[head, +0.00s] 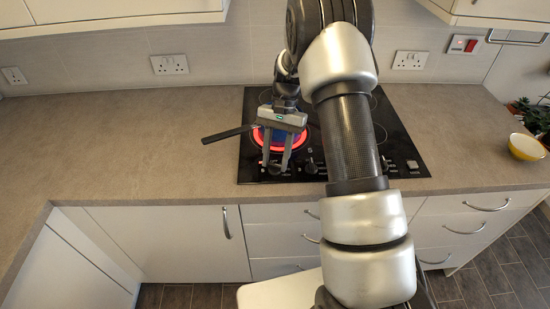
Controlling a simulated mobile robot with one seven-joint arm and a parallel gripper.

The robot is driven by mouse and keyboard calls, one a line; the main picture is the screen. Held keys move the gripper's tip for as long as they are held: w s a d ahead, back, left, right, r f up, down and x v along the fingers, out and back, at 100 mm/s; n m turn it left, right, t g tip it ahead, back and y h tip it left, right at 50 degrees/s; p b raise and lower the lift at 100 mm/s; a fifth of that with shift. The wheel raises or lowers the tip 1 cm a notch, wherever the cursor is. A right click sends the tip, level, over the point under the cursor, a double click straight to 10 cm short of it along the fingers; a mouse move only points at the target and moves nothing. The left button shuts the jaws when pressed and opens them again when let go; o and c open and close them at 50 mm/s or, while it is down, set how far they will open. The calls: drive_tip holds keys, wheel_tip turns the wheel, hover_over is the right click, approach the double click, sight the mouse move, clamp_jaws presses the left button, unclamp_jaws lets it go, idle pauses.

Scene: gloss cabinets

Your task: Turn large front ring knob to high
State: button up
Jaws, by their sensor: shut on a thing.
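The black hob (405,150) is set in the worktop, with a row of small knobs along its front edge. A ring at its front left glows red (300,141). My gripper (276,168) points down over the front left of the hob, its two fingers around a knob (275,169) at the front edge. It is shut on that knob. The knob's pointer and marks are too small to read. Another knob (311,167) is just to the right, apart from the fingers.
A pan with a black handle (225,134) sits on the glowing ring, its handle out to the left; my gripper partly hides its body. My arm covers the middle of the hob. A yellow-and-white bowl (527,148) stands at right. The left worktop (130,140) is clear.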

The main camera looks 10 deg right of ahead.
drive_tip(key=shift+m, duration=0.6)
drive_tip(key=shift+t, duration=0.3)
drive_tip(key=o, duration=1)
drive_tip(key=shift+o, duration=0.2)
drive_tip(key=v, duration=1.7)
drive_tip(key=shift+d, duration=0.4)
drive_tip(key=shift+w+r, duration=0.15)
